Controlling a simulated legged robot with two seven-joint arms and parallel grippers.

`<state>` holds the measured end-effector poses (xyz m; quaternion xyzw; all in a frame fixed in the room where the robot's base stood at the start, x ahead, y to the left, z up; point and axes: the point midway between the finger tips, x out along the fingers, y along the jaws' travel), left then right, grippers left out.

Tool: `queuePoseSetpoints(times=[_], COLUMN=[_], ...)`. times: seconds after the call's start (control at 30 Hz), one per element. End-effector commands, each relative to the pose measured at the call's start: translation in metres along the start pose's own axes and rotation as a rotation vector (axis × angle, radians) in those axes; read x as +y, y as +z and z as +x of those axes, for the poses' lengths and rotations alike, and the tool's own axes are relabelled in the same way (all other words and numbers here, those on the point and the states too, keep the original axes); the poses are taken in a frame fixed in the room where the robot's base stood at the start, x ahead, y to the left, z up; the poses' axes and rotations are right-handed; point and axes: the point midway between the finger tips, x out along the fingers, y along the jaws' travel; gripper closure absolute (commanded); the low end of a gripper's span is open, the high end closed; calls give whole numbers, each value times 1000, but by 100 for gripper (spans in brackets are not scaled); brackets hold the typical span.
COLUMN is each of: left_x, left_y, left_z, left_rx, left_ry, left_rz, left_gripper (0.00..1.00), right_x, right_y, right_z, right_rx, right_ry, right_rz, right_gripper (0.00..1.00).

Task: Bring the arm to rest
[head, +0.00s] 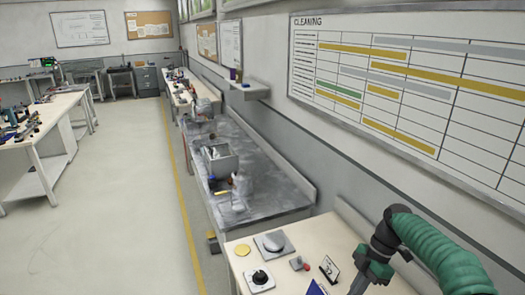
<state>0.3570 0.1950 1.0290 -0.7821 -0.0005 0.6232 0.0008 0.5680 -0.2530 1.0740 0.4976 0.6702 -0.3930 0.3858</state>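Small items lie on that bench. A grey sink counter (262,193) runs along the right wall. Open floor (112,190) lies left of a yellow line (180,190). Another bench (50,112) stands left.

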Motion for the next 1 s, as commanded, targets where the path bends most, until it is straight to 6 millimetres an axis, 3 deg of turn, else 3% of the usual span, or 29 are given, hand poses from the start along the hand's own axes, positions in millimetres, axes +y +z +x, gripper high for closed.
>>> queuePoseSetpoints(times=[0.23, 0.37, 0.53, 0.7, 0.83, 1.0], left_x=[0, 0, 0, 0, 0, 0], left_y=[0, 0, 0, 0, 0, 0], left_z=[0, 0, 0, 0, 0, 0], left_rx=[0, 0, 0, 0, 0, 0], left_ry=[0, 0, 0, 0, 0, 0], left_rz=[0, 0, 0, 0, 0, 0], left_gripper=[100, 100, 100, 100, 100, 100], right_x=[-15, -38, -104, -166, -186, -188], right_y=[-40, -57, -62, -60, -59, -58], right_z=[30, 51, 78, 96, 103, 105], right_rx=[-155, -238, -249, -95, -13, -1], right_ry=[42, 130, 375, 585, 644, 650], right_rz=[283, 537, 1046, 1478, 1627, 1649], right_gripper=[100, 100, 100, 100, 100, 100])
